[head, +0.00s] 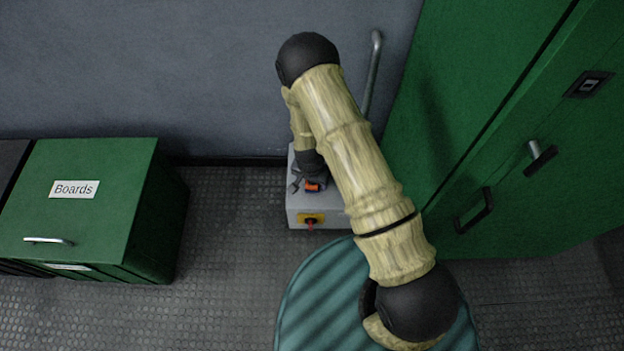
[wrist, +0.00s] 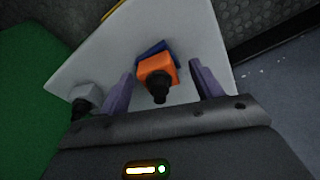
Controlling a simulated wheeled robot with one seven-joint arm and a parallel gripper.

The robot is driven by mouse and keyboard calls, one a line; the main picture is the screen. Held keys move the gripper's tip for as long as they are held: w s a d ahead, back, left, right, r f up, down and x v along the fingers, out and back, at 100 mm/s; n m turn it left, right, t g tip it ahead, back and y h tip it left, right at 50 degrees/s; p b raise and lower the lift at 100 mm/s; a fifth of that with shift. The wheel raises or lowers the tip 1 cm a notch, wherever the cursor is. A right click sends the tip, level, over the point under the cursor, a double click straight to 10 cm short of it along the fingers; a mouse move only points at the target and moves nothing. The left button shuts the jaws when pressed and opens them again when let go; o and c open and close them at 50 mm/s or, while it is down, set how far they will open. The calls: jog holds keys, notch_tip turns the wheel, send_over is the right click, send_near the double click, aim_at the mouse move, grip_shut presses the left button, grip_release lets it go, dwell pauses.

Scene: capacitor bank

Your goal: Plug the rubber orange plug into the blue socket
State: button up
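The orange plug (wrist: 157,71) has a black rear end and shows in the wrist view between my gripper's two purple-grey fingers. The blue socket (wrist: 150,48) shows behind it on the pale box face, mostly covered. The plug sits right at the socket; how deep it is in cannot be told. My gripper (wrist: 161,80) is open around the plug, with a small gap on each side. In the head view the orange plug (head: 313,187) shows at the end of my gripper (head: 309,182), over the grey box; the blue socket is hidden there.
The grey box (head: 330,214) stands on the floor by the wall, with a yellow and red switch (head: 311,220) on its front. A grey connector (wrist: 87,95) is left of the plug. A green cabinet (head: 500,130) stands close on the right; a green "Boards" box (head: 100,215) is left.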

notch_tip(320, 180, up, 17)
jog(key=s+p, duration=0.2)
jog(key=p, duration=0.5)
jog(key=shift+a+r+p, duration=0.15)
jog(key=shift+a+p, duration=0.15)
jog(key=shift+p, duration=0.05)
jog(key=s+d+r+n+p, duration=0.1)
jog(key=s+d+r+n, duration=0.15)
jog(key=d+r, duration=0.45)
jog(key=s+d+r+n+t+p, duration=0.15)
jog(key=s+r, duration=0.25)
jog(key=r, duration=0.7)
jog(key=s+d+r+n, duration=0.1)
jog(key=s+d+r, duration=0.4)
jog(key=r, duration=0.4)
notch_tip(320, 180, up, 38)
jog(key=w+p, duration=0.1)
jog(key=p, duration=3.7)
jog(key=shift+d, duration=0.4)
